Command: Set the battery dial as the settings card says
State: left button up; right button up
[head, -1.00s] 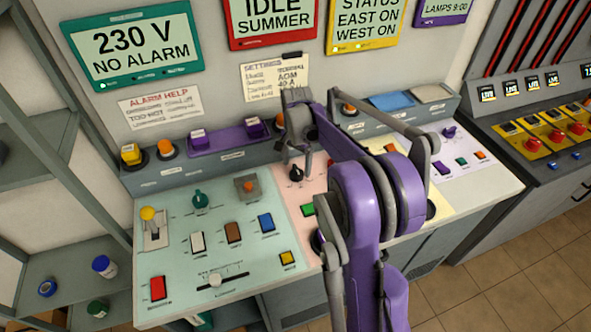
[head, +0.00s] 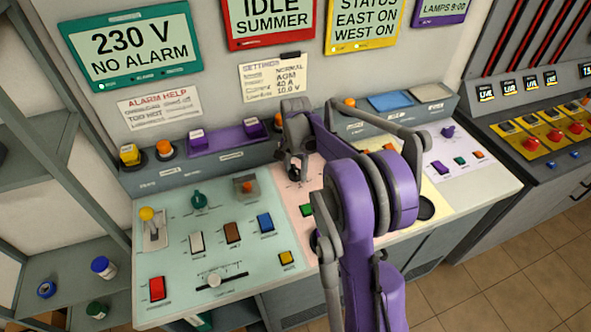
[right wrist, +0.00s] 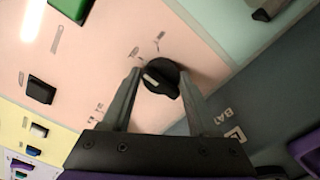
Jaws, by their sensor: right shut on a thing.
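The battery dial is a round black knob with a pale pointer mark. In the right wrist view the dial (right wrist: 163,72) sits on the pink panel, between the fingers of my right gripper (right wrist: 160,80). In the head view the dial (head: 294,174) is partly hidden under my right gripper (head: 293,168), which comes down on it from above. My right gripper is shut on the dial. The settings card (head: 273,84) on the wall reads NORMAL, AGM, 40 A, 10.0 V. The markings around the dial are too blurred to read. My left gripper is not in view.
The green panel (head: 180,240) to the left holds a lever, a green knob and coloured switches. A green button (head: 306,210) lies on the pink panel near my arm. A raised grey ledge (head: 170,178) with buttons runs behind. Free air is above the console.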

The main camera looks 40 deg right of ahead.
aim_at(295, 169)
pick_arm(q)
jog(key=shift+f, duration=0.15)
pick_arm(e)
jog(key=shift+n, duration=0.3)
jog(key=n+b, duration=0.1)
jog(key=n, duration=0.2)
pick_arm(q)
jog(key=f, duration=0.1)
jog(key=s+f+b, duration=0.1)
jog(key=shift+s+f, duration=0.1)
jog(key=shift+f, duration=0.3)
pick_arm(e)
jog(key=n, duration=0.5)
jog(key=shift+w, duration=0.1)
jog(key=shift+r+n, duration=0.1)
jog(key=shift+n, duration=0.2)
jog(key=o, duration=1.3)
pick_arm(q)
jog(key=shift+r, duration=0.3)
pick_arm(e)
notch_tip(295, 169, up, 11)
